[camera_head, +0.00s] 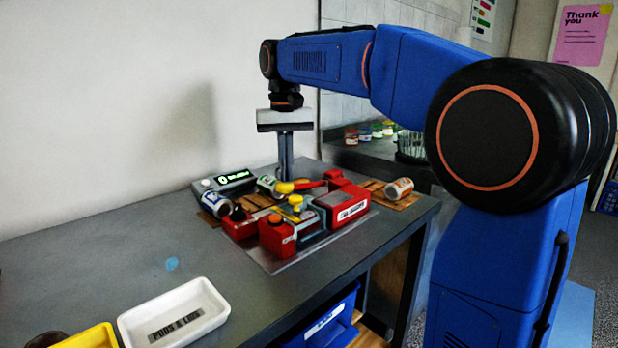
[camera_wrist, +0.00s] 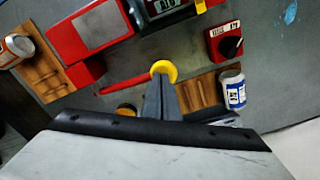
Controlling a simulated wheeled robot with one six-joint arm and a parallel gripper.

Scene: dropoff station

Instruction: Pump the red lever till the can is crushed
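The red lever (camera_head: 310,185) has a yellow knob (camera_head: 284,188) and lies low, almost level, across the red crusher (camera_head: 345,205). In the wrist view the red lever (camera_wrist: 125,85) runs from the red crusher body (camera_wrist: 92,28) to the yellow knob (camera_wrist: 163,70). My gripper (camera_head: 286,177) points straight down at the knob. Its fingers (camera_wrist: 160,84) are close together, with their tips at the knob's edge; I cannot tell if they touch. I cannot make out a can inside the crusher.
Cans lie around the crusher: one behind the knob (camera_head: 267,184), one at left (camera_head: 216,204), one on the right wooden pallet (camera_head: 398,188). A display box (camera_head: 228,181) stands behind. A white tray (camera_head: 172,315) is at the front left. The table's left middle is clear.

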